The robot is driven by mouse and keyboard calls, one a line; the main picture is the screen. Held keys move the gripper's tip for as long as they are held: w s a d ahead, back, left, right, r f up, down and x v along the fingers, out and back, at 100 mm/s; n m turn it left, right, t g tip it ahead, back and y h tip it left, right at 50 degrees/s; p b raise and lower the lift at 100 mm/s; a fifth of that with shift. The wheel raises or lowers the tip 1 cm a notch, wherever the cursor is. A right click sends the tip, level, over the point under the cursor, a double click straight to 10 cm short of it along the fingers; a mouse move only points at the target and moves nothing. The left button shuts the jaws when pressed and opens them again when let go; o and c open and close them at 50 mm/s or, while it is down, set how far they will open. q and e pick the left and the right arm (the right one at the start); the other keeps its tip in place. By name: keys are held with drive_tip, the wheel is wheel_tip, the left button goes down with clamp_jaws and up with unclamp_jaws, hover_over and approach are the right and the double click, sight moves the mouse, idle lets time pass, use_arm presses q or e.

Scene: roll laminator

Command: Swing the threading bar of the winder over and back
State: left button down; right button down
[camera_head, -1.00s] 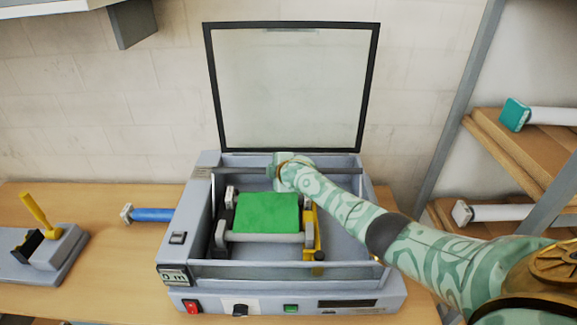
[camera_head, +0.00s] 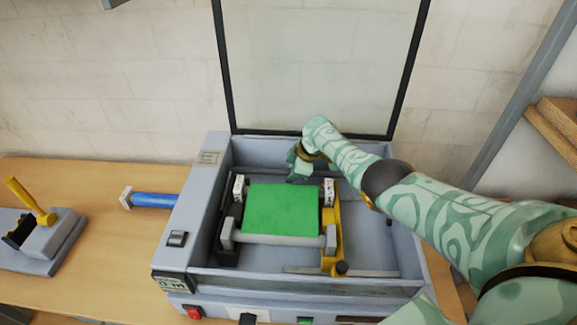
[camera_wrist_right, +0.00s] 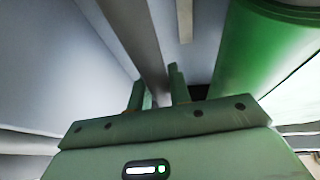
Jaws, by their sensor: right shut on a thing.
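The winder is a grey open-topped machine (camera_head: 182,235) with its clear, black-framed lid (camera_head: 320,60) raised. A green roll (camera_head: 282,210) lies in its well between side holders, beside a yellow bracket (camera_head: 330,218). In the head view the gripper mostly hides this bar. My left gripper is not in view.
A blue roll (camera_head: 155,200) sticks out from the machine's left side. A small device with a yellow lever (camera_head: 30,200) stands at the table's left. Shelves (camera_head: 555,125) are at the right. My right arm crosses over the machine's right wall.

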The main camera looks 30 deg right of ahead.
drive_tip(key=shift+f+g, duration=0.3)
drive_tip(key=shift+f, duration=0.1)
drive_tip(key=c, duration=1.3)
unclamp_jaws()
